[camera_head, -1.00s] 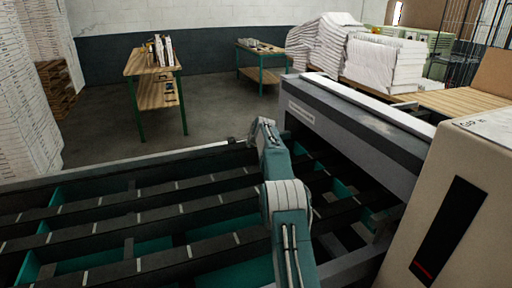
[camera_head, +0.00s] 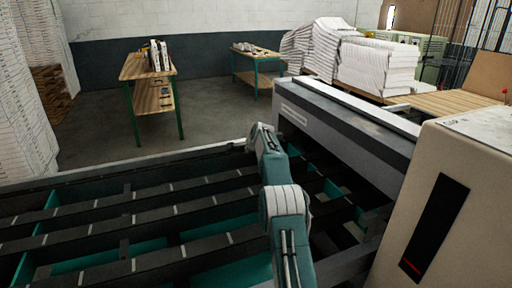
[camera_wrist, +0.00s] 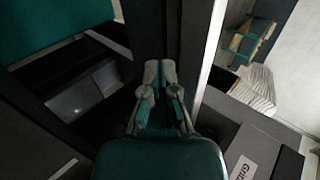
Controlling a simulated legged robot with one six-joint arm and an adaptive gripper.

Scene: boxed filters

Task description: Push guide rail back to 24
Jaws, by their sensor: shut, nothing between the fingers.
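In the head view a long pale rail (camera_head: 130,165), which looks like the guide rail, runs along the far edge of the slatted machine bed. Its right end meets my arm. In the wrist view a pale bar (camera_wrist: 209,50) stands just right of a dark beam (camera_wrist: 180,30); it may be the same rail. My gripper (camera_wrist: 160,68) is shut and empty, its fingertips together over or against the dark beam; contact cannot be told. In the head view my arm hides most of the gripper. No scale or number 24 is readable.
Dark slats with white marks (camera_head: 100,225) cross the bed over green parts. A grey machine housing (camera_head: 345,125) and a beige cabinet (camera_head: 450,200) stand at the right. Wooden tables (camera_head: 148,66) and paper stacks (camera_head: 375,68) are behind.

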